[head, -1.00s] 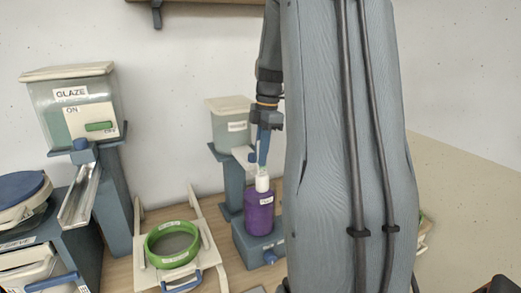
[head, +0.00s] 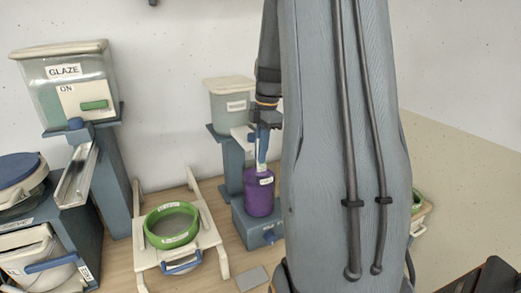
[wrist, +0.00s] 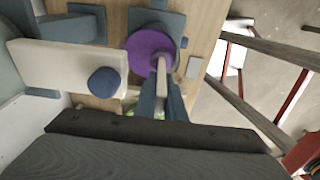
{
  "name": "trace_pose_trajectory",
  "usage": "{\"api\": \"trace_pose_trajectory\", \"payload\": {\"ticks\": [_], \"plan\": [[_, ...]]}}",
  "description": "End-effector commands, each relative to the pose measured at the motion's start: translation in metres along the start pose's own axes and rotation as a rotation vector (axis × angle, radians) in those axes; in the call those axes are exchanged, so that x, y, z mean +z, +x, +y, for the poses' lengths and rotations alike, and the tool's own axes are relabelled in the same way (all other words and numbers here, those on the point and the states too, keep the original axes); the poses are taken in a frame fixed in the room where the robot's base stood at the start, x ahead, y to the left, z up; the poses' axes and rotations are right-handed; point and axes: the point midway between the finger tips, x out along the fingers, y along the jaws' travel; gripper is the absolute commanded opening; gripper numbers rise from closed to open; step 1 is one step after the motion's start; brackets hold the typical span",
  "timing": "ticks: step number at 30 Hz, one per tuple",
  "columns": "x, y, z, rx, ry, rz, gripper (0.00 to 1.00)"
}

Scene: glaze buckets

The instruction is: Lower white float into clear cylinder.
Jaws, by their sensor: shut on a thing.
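The cylinder (head: 259,197) looks purple, as if filled with purple liquid, and stands upright on a blue-grey base with a white label near its top. My gripper (head: 263,156) is above it, pointing down, shut on the white float (head: 262,168). Only the float's thin upper part shows between the fingers and the cylinder mouth; its wider lower part is hidden and appears to be inside the cylinder. In the wrist view my fingers (wrist: 162,100) hold the pale float stem (wrist: 163,68) over the purple round of the cylinder (wrist: 148,47).
A pale bucket (head: 231,103) on a blue-grey stand with a blue-knobbed spout is close behind the cylinder. A green-ringed sieve (head: 172,226) on a white frame stands to the left. A GLAZE tank (head: 70,85) is at the far left. A grey plate (head: 252,278) lies in front.

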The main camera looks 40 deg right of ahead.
Motion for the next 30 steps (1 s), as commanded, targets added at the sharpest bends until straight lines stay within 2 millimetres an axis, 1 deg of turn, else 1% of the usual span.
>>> {"api": "trace_pose_trajectory", "payload": {"ticks": [1,18,24,30], "plan": [[0.001,0.005,0.000,0.000,0.000,0.000,0.00],[0.005,0.040,0.000,0.000,0.001,0.000,0.00],[0.006,0.047,0.000,0.000,0.001,0.000,0.00],[0.006,0.049,0.000,0.000,0.000,0.000,0.00]]}}
